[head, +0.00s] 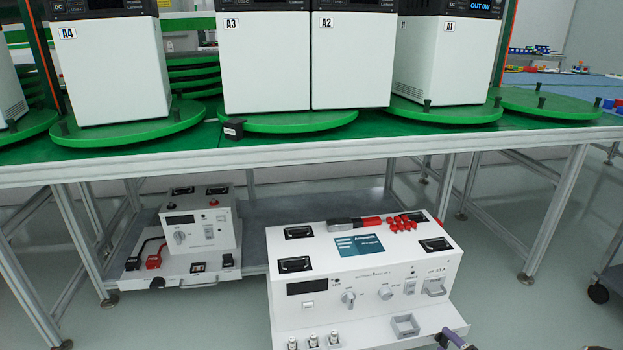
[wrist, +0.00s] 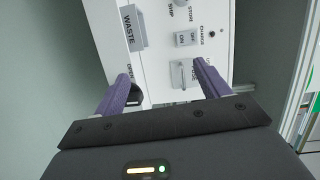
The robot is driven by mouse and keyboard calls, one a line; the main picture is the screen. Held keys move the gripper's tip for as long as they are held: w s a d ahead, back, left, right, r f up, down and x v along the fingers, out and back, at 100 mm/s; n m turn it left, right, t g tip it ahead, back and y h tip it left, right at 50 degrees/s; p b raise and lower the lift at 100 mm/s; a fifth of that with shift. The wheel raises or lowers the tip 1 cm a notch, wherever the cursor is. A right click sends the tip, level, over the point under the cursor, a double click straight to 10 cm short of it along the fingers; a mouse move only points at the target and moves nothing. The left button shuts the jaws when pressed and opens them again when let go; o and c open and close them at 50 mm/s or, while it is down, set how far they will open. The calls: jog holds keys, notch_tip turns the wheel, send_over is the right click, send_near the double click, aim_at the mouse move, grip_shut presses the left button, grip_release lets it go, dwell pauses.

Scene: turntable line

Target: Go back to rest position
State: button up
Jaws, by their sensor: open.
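My gripper (wrist: 165,84) is open, with its two purple fingers apart and nothing seen between them. It points at the white front panel of an instrument (wrist: 165,40). A pale handle (wrist: 183,76) shows beyond the fingers, close to the right one. A dark round part (wrist: 134,96) sits beside the left fingertip; I cannot tell whether they touch. In the head view only a little of my gripper (head: 455,340) shows at the bottom edge, by the right end of the front ledge of the white instrument (head: 310,250).
A green-topped workbench (head: 330,148) carries white cabinets on green turntables (head: 290,121). A second white unit (head: 200,222) stands on the lower shelf behind left. The ledge holds a grey square frame (head: 405,325), labelled WASTE in the wrist view. Open floor (head: 510,285) lies to the right.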

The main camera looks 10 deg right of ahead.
jog(key=w+a+r+n+g+y, duration=0.2)
jog(key=a+r+n+g+y, duration=0.45)
jog(key=a+r, duration=0.85)
jog(key=s+a+r+n+g+h+p, duration=0.1)
jog(key=s+a+r+n+g+h, duration=0.2)
jog(key=r, duration=0.4)
jog(key=s+a+r+n+g+h, duration=0.1)
jog(key=s+a+r+g, duration=0.1)
jog(key=a+r+g, duration=0.3)
jog(key=s+a+r+n+t+h+p, duration=0.1)
jog(key=s+a+r+t+h, duration=0.1)
jog(key=s+r, duration=0.6)
jog(key=s+a+r+n+t+h, duration=0.1)
jog(key=s+a+r+h, duration=0.4)
jog(key=s, duration=0.8)
notch_tip(320, 180, up, 4)
jog(key=shift+a+f+n+t+h+p, duration=0.1)
jog(key=shift+a+n+t+h+p, duration=0.3)
jog(key=shift+h, duration=0.35)
jog(key=shift+d, duration=0.1)
jog(key=shift+c, duration=0.4)
